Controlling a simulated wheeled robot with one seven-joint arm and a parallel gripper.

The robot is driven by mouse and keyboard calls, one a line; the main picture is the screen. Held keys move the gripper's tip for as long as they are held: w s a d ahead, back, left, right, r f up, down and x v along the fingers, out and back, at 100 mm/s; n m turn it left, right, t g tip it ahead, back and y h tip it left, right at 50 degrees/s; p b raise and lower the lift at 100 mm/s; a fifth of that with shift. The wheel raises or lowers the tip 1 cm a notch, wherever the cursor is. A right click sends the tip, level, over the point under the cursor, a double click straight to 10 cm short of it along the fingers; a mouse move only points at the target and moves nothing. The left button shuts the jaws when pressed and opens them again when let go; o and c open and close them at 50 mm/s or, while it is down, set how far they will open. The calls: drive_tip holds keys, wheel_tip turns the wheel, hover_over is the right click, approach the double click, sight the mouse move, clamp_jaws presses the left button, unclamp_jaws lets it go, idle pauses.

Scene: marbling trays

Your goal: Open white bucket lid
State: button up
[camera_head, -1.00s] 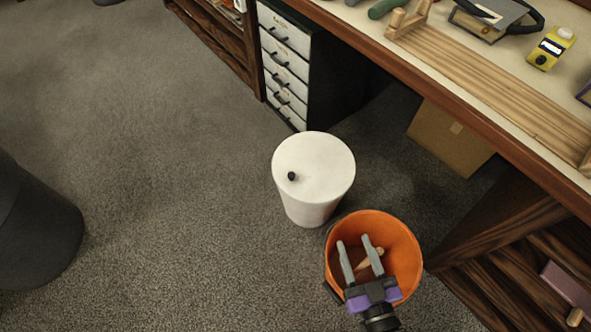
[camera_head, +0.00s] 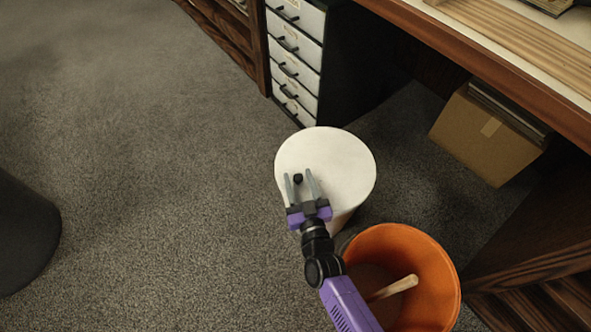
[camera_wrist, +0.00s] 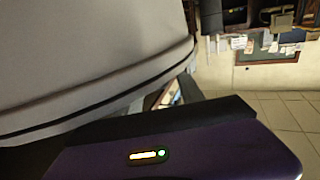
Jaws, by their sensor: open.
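The white bucket (camera_head: 345,165) stands upright on the carpet with its round white lid (camera_head: 335,150) on top. In the wrist view a large pale curved body with a dark seam, likely the bucket and lid rim (camera_wrist: 110,70), fills the upper left. The knob does not show there.
An orange bucket (camera_head: 437,262) with a wooden handle (camera_head: 393,288) in it stands close at the right front. A drawer cabinet (camera_head: 295,60), a cardboard box (camera_head: 487,140) and a workbench (camera_head: 530,85) are behind. The carpet at left is free up to a dark bin (camera_head: 25,235).

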sight(295, 169)
drive_tip(key=shift+w+a+b, duration=0.2)
drive_tip(key=shift+w+b, duration=0.15)
drive_tip(key=shift+w, duration=0.6)
drive_tip(key=shift+w+a+b, duration=0.2)
drive_tip(key=shift+w+b, duration=0.15)
drive_tip(key=shift+w, duration=0.6)
clamp_jaws()
